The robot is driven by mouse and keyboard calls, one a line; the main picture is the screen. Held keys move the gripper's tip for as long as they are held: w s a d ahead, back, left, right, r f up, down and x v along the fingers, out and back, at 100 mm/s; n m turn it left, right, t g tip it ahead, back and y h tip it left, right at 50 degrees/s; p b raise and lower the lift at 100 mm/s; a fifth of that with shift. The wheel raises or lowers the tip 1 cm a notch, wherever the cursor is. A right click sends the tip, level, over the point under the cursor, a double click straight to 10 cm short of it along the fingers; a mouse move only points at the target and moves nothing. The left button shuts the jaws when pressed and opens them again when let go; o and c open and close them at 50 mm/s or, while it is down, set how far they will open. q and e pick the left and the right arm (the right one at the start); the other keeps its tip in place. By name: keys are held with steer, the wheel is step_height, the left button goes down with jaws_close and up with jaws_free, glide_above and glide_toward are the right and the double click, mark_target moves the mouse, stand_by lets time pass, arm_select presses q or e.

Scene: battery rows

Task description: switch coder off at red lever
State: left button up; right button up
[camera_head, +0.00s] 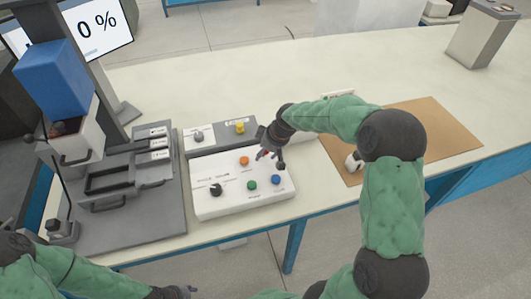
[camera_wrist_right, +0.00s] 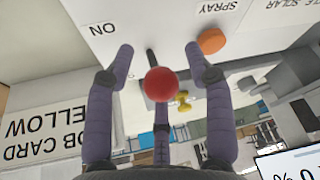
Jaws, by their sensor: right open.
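The red lever shows in the right wrist view as a red ball knob (camera_wrist_right: 160,84) on a dark stem, close to the white panel face near the printed word ON. My right gripper (camera_wrist_right: 160,70) is open, its purple-grey fingers around the ball with gaps on both sides; I see no contact. In the head view the right gripper (camera_head: 264,153) is over the back right of the white control box (camera_head: 225,205), and the red ball is not discernible there. My left gripper (camera_head: 182,291) is partly in view at the bottom edge, apart from the box.
The box also carries an orange button (camera_head: 244,160), a green button (camera_head: 252,185), a blue button (camera_head: 276,180) and a black knob (camera_head: 215,190). Behind it is a grey box with a yellow knob (camera_head: 240,127). A press stand (camera_head: 130,215) stands left. A brown mat (camera_head: 450,143) lies right.

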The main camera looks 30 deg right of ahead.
jaws_close()
arm_select(q)
steer(key=shift+r, duration=0.15)
